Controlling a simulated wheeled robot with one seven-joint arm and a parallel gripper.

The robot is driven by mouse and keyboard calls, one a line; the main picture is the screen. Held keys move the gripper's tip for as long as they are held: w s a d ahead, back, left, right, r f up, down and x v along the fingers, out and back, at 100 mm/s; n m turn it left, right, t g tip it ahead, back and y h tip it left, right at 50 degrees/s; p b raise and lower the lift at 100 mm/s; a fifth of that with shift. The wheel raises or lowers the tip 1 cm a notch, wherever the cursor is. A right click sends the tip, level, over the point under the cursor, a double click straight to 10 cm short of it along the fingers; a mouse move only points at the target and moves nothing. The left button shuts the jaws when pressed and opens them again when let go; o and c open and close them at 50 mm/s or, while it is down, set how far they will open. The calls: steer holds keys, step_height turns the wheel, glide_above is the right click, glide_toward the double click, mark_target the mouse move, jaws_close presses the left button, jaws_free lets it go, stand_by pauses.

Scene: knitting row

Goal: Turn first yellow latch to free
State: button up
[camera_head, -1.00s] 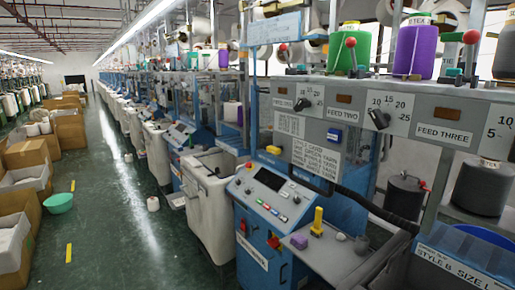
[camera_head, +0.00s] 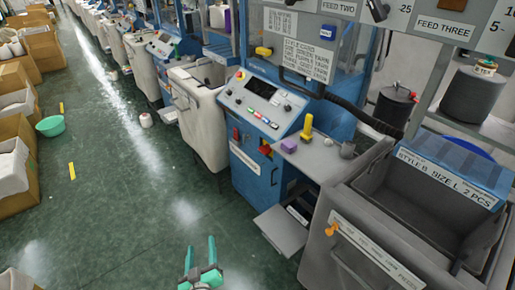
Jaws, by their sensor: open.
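A yellow latch-like piece (camera_head: 264,50) sits on the front of the blue knitting machine (camera_head: 254,180), at the left lower edge of its clear guard. An upright yellow piece (camera_head: 307,126) stands on the small grey side shelf. I cannot tell whether it is also a latch. My gripper (camera_head: 201,256) shows at the bottom of the view, with two teal fingers pointing up, apart and empty. It is over the green floor, in front of and left of the machine, well away from both yellow pieces.
A grey bin (camera_head: 420,215) with an orange clip (camera_head: 332,229) stands at the right. A grey drawer-like tray (camera_head: 281,231) juts out low from the machine. A purple block (camera_head: 289,146) lies on the shelf. Cardboard boxes line the left; the aisle floor between is mostly clear.

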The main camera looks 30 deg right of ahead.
steer(key=w+d+r+m+g+h, duration=0.1)
steer(key=w+d+r+m+h, duration=0.25)
steer(key=w+d+r, duration=0.6)
steer(key=m+g+h, duration=0.9)
steer(key=m+g, duration=0.3)
steer(key=m, duration=0.2)
glide_toward(260, 51)
steer(key=shift+n+y, duration=0.25)
steer(key=d, duration=0.9)
steer(key=shift+w+r, duration=0.1)
steer(key=shift+r, duration=0.2)
steer(key=shift+w+d, duration=0.1)
steer(key=shift+w, duration=0.05)
